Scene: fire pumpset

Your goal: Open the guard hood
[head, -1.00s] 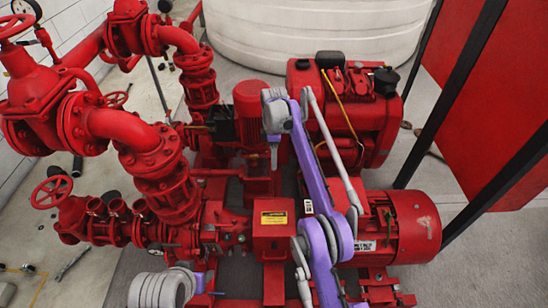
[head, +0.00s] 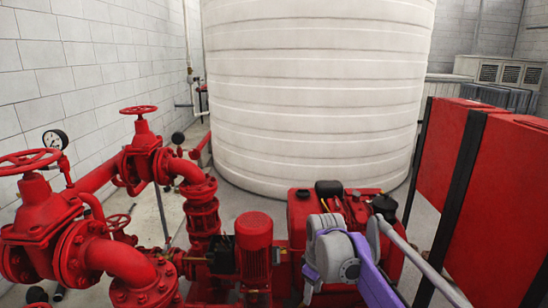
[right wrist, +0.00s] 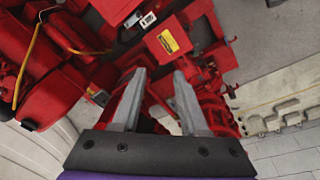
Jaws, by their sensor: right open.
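The guard hood (right wrist: 181,42), a red box with a yellow label, shows in the right wrist view just beyond my fingertips. In the head view it lies outside the picture, below the bottom edge. My right gripper (head: 309,288) hangs at the bottom of the head view, fingers pointing down. In the right wrist view its two grey fingers (right wrist: 158,76) are apart with nothing held between them. The hood appears ahead of the fingers and apart from them. My left gripper is not in view.
Red pipes and valves (head: 100,250) fill the left. A red vertical unit (head: 254,248) stands left of my right gripper, and a red engine block (head: 302,215) lies behind it. A large white tank (head: 315,90) stands behind. Red panels (head: 505,190) on black posts stand at right.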

